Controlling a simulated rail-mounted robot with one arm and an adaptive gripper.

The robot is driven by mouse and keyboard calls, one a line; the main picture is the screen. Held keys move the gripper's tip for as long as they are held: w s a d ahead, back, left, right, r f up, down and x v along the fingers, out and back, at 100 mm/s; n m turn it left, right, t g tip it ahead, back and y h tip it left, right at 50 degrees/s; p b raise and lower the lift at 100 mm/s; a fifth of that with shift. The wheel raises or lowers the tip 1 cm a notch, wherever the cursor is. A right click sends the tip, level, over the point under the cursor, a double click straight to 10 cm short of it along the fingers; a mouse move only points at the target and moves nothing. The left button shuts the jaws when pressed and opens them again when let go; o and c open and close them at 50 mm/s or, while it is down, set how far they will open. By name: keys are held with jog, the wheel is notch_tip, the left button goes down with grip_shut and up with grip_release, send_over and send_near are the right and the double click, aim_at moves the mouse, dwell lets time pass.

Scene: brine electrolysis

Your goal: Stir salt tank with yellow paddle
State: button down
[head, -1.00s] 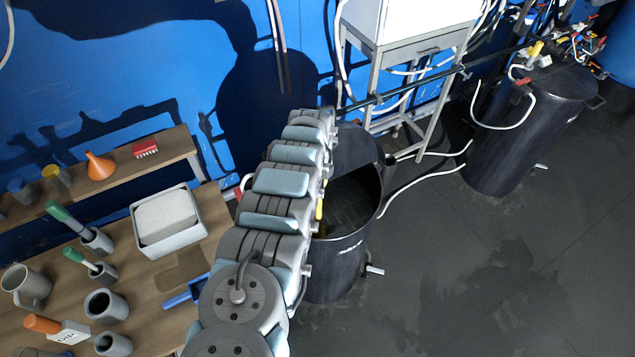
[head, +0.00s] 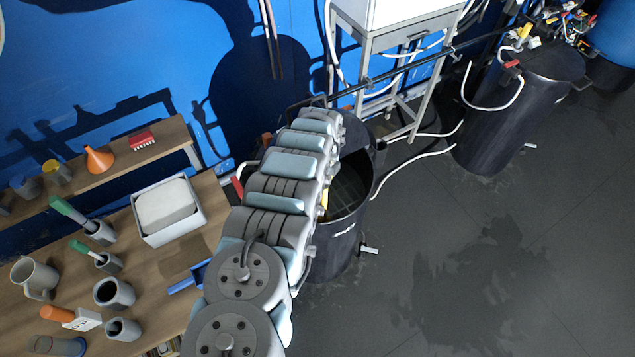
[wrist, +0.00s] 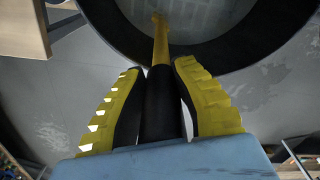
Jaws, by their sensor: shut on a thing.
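The salt tank (head: 335,245) is a dark open-topped drum just right of my arm in the head view. Its round rim (wrist: 200,55) crosses the top of the wrist view. The paddle (wrist: 161,45) has a dark handle and a yellow shaft that reaches into the tank's opening. My gripper (wrist: 160,95) has yellow ridged fingers, shut on the paddle's dark handle. In the head view my arm hides the gripper and most of the paddle; only a bit of yellow shows at the tank's left side.
A wooden bench at left holds a white tray (head: 203,222), mugs, a blue dustpan (head: 188,283) and green-handled tools. An orange funnel (head: 98,160) stands on the shelf. A metal stand (head: 412,95) is behind the tank; a second dark drum (head: 510,115) is at right. Floor at right is clear.

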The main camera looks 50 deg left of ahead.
jog(key=w+d+b, duration=0.2)
jog(key=w+b, duration=0.5)
jog(key=b, duration=0.3)
jog(key=shift+w+d, duration=0.15)
jog(key=shift+d, duration=0.25)
jog(key=shift+r, duration=0.15)
